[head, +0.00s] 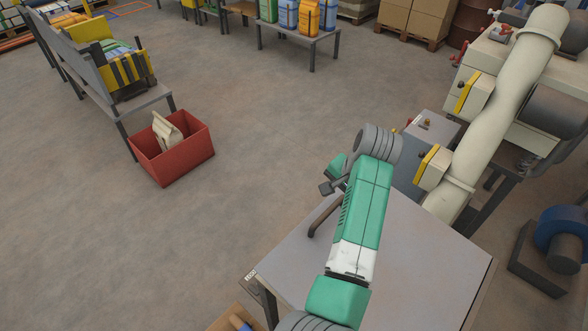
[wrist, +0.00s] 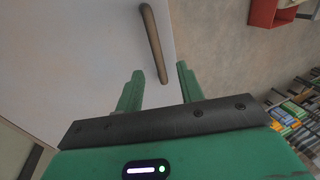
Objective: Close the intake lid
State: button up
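A broad flat grey panel (head: 420,260), which looks like the intake lid, fills the lower right of the head view. In the wrist view the pale panel (wrist: 80,50) fills the upper left. A brown bar handle (head: 324,216) is near its left edge; the handle also shows in the wrist view (wrist: 152,42). My gripper (wrist: 160,72) is open, its two green fingers spread with the handle's near end between them in the picture. I see gaps on both sides; the depth between them is unclear. In the head view my arm hides part of the panel.
A pale tube (head: 495,115) and machine housings stand close on the right. A red bin (head: 190,155) holding a sack stands on the floor at left, beside a bench (head: 145,103). A table with sacks (head: 318,40) is at the back. The middle floor is clear.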

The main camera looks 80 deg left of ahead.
aim_at(326, 214)
jog(key=x, duration=0.4)
jog(key=d+x, duration=0.1)
jog(key=x, duration=0.1)
jog(key=shift+s+f+b, duration=0.3)
jog(key=shift+f+b, duration=0.05)
jog(key=shift+f, duration=0.15)
jog(key=shift+s+a+f, duration=0.1)
jog(key=shift+a+f, duration=0.1)
jog(key=shift+f, duration=0.25)
grip_shut()
